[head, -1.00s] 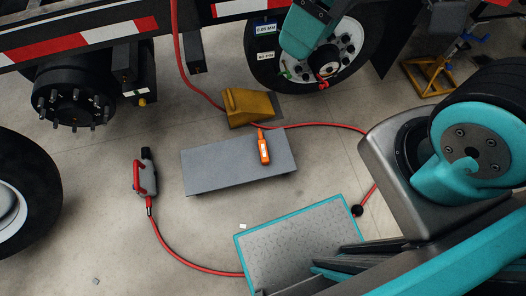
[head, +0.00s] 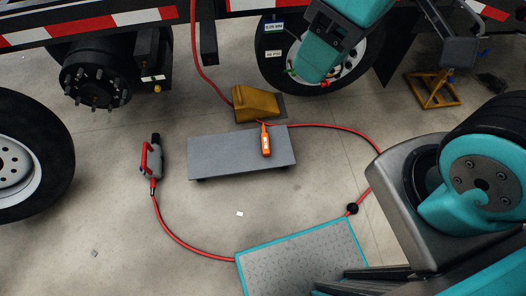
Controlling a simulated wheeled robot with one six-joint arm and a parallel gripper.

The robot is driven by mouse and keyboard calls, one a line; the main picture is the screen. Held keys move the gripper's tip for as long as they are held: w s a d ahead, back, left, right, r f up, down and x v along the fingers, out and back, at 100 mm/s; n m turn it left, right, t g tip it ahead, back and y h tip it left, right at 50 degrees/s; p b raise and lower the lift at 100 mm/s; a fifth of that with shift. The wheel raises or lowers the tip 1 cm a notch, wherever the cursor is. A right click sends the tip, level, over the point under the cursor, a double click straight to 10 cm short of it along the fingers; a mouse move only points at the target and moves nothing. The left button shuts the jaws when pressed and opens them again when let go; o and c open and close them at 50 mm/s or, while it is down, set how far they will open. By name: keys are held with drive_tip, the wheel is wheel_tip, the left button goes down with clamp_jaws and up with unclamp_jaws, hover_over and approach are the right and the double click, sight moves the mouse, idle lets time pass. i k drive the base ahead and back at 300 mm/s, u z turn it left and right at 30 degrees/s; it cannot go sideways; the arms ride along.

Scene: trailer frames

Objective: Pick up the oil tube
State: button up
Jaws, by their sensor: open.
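The oil tube (head: 265,142) is an orange bottle with a pale label and a narrow orange nozzle. It lies on the right half of a flat grey platform (head: 222,160), its nozzle towards the platform's far edge. Nothing touches it from above. A teal and dark section of my arm hangs at the top, in front of the wheel, beyond the tube and to its right. I cannot make out any gripper fingers.
A yellow wheel chock (head: 256,104) stands just behind the platform. A red hose (head: 330,127) runs around it to a grey tool with a red handle (head: 152,158) at left. Truck wheels (head: 375,60) and a yellow stand (head: 432,90) are behind.

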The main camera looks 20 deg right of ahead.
sight(265, 140)
drive_tip(key=u, duration=0.8)
drive_tip(key=i, duration=0.6)
drive_tip(key=z, duration=1.1)
